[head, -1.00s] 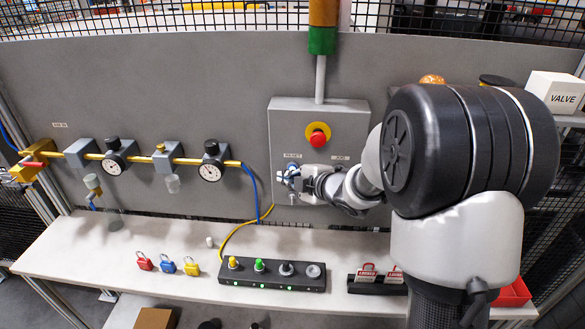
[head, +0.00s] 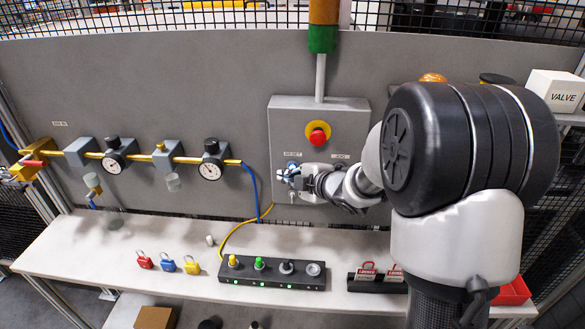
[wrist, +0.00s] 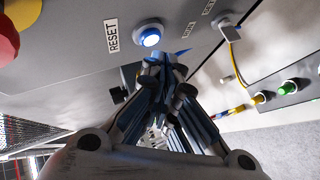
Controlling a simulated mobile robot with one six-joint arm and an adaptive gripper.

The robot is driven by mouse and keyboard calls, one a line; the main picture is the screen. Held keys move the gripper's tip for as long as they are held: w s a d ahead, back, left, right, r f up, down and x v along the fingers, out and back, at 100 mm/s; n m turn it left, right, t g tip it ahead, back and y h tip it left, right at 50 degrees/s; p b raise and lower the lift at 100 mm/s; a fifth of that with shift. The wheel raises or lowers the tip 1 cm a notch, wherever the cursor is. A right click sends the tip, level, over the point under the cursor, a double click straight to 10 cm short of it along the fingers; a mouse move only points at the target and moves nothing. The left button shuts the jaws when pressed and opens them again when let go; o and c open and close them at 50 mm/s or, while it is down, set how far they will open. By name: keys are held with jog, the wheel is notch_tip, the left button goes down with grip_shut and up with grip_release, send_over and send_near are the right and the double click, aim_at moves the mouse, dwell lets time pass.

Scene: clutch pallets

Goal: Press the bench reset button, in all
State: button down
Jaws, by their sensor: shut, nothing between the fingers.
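The reset button is a round blue button (wrist: 149,38), brightly lit, in a pale ring beside the RESET label (wrist: 112,36) in the wrist view. It sits on the grey control box (head: 283,118), below the red emergency stop (head: 317,137). My gripper (wrist: 158,58) is shut with nothing in it. Its fingertips appear just below the button in the wrist view, close to the box face; I cannot tell whether they touch anything. In the head view my gripper (head: 286,176) is in front of the box's lower left and partly hides the button area.
A black strip (head: 240,276) with several knobs lies on the white bench (head: 140,272). Red, blue and yellow padlocks (head: 168,263) lie left of it. A yellow cable (head: 238,228) runs up beside the box. A gauge pipe line (head: 180,160) crosses the panel at left.

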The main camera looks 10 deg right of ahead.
jog(key=shift+w, duration=0.15)
jog(key=shift+w+d, duration=0.15)
jog(key=shift+w, duration=0.15)
jog(key=shift+w+d, duration=0.15)
jog(key=shift+w, duration=0.25)
dwell(1.0)
dwell(0.3)
jog(key=shift+s+a, duration=0.3)
jog(key=shift+s, duration=0.5)
jog(key=s, duration=0.1)
jog(key=s+a+b, duration=0.1)
jog(key=s, duration=0.1)
jog(key=s+b, duration=0.1)
jog(key=shift+s+a, duration=0.25)
jog(key=shift+s, duration=0.15)
jog(key=shift+d, duration=0.1)
